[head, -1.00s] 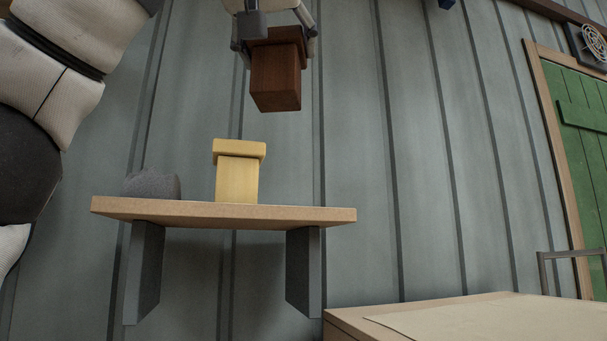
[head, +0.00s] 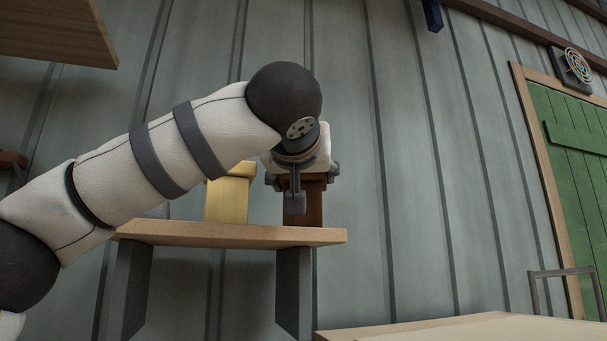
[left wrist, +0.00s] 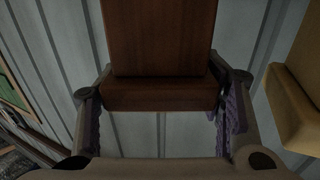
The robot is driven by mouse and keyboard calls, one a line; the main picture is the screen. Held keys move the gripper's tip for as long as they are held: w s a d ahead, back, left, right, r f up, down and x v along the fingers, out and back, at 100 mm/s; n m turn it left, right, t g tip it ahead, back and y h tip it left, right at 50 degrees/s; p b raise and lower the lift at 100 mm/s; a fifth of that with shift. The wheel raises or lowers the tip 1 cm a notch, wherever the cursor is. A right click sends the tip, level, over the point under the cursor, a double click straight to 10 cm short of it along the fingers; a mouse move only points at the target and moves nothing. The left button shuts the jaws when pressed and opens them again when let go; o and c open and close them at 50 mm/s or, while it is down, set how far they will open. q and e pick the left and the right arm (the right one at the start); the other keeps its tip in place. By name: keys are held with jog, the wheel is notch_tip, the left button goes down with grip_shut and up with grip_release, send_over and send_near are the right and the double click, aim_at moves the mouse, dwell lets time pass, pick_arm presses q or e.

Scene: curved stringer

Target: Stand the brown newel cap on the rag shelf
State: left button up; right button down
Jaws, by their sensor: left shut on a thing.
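The brown newel cap (head: 314,205) is upright at the right end of the wooden shelf (head: 235,236). Its lower end is at the shelf's top; I cannot tell if it touches or hovers slightly. My left gripper (head: 302,182) is shut on it from above. In the left wrist view the cap (left wrist: 164,45) sits between the two fingers (left wrist: 162,100). The grey rag on the shelf is mostly hidden behind my left arm. My right gripper is not in view.
A yellow cap-like block (head: 228,203) stands on the shelf just left of the brown cap, also at the right of the left wrist view (left wrist: 300,95). A wooden tabletop (head: 430,328) is at lower right. Another wooden board (head: 60,30) hangs at upper left.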

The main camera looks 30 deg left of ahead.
pick_arm(q)
jog(key=shift+s+r, duration=0.1)
jog(key=o, duration=1)
jog(key=shift+o, duration=0.2)
jog(key=shift+d, duration=0.1)
jog(key=v, duration=1.2)
